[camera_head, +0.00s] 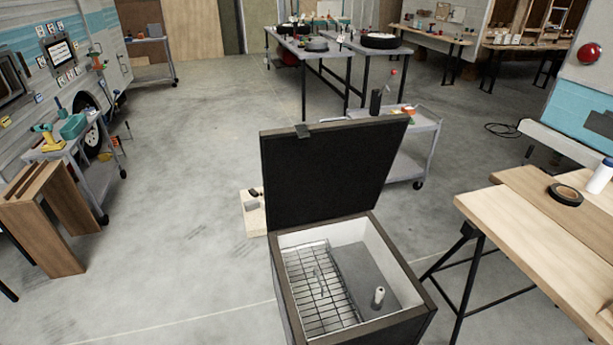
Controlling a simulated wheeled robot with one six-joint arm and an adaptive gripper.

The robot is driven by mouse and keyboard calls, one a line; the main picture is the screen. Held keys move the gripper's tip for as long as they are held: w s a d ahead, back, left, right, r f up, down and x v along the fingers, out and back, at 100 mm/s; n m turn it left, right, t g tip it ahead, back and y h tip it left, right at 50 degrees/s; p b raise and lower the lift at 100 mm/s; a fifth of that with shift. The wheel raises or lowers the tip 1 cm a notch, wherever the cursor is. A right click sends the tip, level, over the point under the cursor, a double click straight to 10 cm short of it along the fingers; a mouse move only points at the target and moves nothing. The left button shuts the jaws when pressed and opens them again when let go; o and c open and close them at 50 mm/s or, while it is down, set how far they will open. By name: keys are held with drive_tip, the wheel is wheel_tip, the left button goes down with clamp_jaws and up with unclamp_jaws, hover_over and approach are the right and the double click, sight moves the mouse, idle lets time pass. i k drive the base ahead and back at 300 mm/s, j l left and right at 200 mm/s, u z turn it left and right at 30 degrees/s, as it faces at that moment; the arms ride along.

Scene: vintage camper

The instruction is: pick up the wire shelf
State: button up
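The wire shelf (305,293) is a dark metal grid lying inside an open cooler box (425,303), along the left side of its light interior. A small pale piece (319,282) shows near the middle of the grid; I cannot tell what it is. A small white cylinder (379,296) stands upright on the grey floor or ledge to the right of the shelf. The box's dark lid (325,172) stands raised at the back. My gripper is not in view.
A wooden trestle table (530,225) with a roll of black tape (565,194) stands close on the right. A grey cart (425,125) is behind the lid. Another tool cart (85,150) and wooden panels (45,225) are at left. The floor left of the box is mostly clear.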

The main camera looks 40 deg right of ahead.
sight(316, 273)
drive_tip(key=i+j+u, duration=0.5)
drive_tip(key=j+u, duration=0.2)
drive_tip(key=i+j+u, duration=0.35)
drive_tip(key=i+j, duration=0.2)
drive_tip(key=i, duration=0.15)
drive_tip(key=i+j+z, duration=0.1)
drive_tip(key=i, duration=0.3)
drive_tip(key=i+l+z, duration=0.1)
drive_tip(key=i+z, duration=0.4)
drive_tip(key=i+j+z, duration=0.2)
drive_tip(key=i+z, duration=0.3)
drive_tip(key=i, duration=0.2)
drive_tip(key=i+z, duration=0.7)
drive_tip(key=z, duration=0.15)
drive_tip(key=i+j+z, duration=0.25)
drive_tip(key=z, duration=0.15)
drive_tip(key=i+z, duration=0.25)
drive_tip(key=z, duration=0.2)
drive_tip(key=i+j+z, duration=0.15)
drive_tip(key=z, duration=0.25)
drive_tip(key=i+j+z, duration=0.2)
drive_tip(key=z, duration=0.25)
drive_tip(key=i+j+z, duration=0.2)
drive_tip(key=z, duration=0.25)
drive_tip(key=k+j+z, duration=0.15)
drive_tip(key=k+z, duration=0.15)
drive_tip(key=k, duration=0.3)
drive_tip(key=k+z, duration=0.25)
drive_tip(key=k, duration=0.3)
